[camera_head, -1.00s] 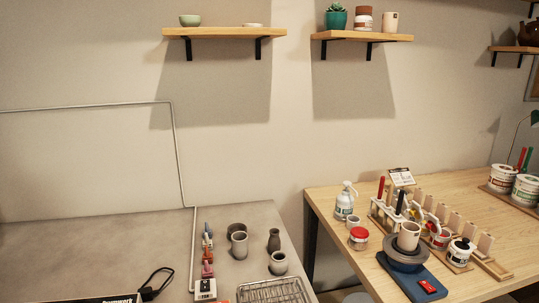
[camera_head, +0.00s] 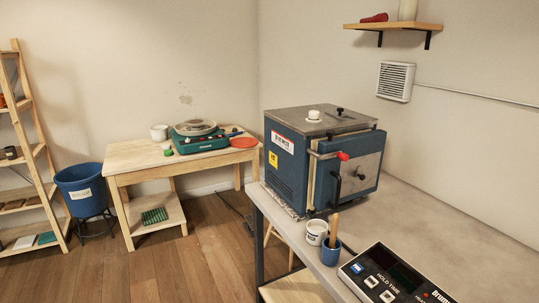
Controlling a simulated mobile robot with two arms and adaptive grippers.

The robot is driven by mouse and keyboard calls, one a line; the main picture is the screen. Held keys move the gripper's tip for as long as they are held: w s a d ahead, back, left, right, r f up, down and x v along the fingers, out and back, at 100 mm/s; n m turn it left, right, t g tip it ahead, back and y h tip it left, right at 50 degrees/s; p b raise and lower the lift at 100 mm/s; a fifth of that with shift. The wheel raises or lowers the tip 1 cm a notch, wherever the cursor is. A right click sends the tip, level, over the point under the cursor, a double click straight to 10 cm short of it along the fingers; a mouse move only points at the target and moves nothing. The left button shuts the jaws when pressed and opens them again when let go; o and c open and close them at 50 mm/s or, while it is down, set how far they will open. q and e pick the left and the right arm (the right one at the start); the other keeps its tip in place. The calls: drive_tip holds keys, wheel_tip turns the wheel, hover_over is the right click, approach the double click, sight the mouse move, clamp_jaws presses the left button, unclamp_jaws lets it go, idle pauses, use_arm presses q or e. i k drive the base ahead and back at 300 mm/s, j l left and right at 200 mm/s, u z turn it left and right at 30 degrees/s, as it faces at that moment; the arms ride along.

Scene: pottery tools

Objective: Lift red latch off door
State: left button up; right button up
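A blue kiln (camera_head: 290,166) with a grey top stands on the grey table in the middle right of the head view. Its door (camera_head: 358,170) faces right and front and looks shut. The red latch (camera_head: 343,156) is a small red knob on a metal bar across the upper edge of the door. A black handle (camera_head: 337,188) hangs below it. Neither of my grippers is in view.
A control box (camera_head: 395,277) with buttons lies on the grey table (camera_head: 470,225) in front. A white jar (camera_head: 316,232) and a blue cup (camera_head: 331,252) holding a wooden stick stand near the table's left edge. The table right of the kiln is bare.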

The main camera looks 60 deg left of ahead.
sight(342, 157)
drive_tip(key=u, duration=1.35)
drive_tip(key=l+u, duration=0.7)
drive_tip(key=l, duration=0.1)
